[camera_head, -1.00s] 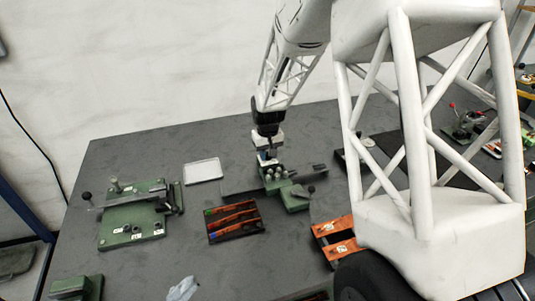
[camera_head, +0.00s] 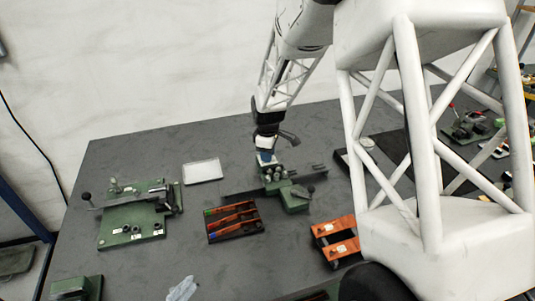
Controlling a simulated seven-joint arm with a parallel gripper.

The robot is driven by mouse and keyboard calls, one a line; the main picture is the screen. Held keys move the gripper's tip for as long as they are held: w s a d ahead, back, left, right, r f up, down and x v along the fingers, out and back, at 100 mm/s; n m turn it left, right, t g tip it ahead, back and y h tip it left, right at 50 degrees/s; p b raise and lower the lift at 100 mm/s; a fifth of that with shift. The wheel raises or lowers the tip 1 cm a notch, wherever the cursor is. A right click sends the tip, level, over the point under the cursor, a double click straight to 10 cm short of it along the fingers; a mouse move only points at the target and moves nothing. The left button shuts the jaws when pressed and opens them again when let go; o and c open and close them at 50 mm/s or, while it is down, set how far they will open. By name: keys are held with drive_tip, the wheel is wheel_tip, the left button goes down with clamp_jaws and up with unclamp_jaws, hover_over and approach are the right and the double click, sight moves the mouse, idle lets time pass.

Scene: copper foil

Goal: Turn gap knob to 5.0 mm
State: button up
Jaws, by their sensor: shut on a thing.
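A small green machine (camera_head: 296,198) with several light metal knobs on top stands near the middle of the table. My gripper (camera_head: 266,157) comes down from above at the back of this machine. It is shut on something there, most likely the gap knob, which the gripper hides. A blue part shows just under the gripper. The fingertips and any scale or mark on the knob are too small to read.
A green lever fixture (camera_head: 131,227) stands at the left. A white tray (camera_head: 202,171) and a dark tray of orange-handled tools (camera_head: 236,222) lie close by. My white arm frame covers the right side.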

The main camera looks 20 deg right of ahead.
drive_tip(key=n, duration=0.4)
drive_tip(key=shift+w+n, duration=0.1)
drive_tip(key=shift+n, duration=0.2)
drive_tip(key=shift+r, duration=0.1)
drive_tip(key=o, duration=0.9)
drive_tip(key=shift+r, duration=3.85)
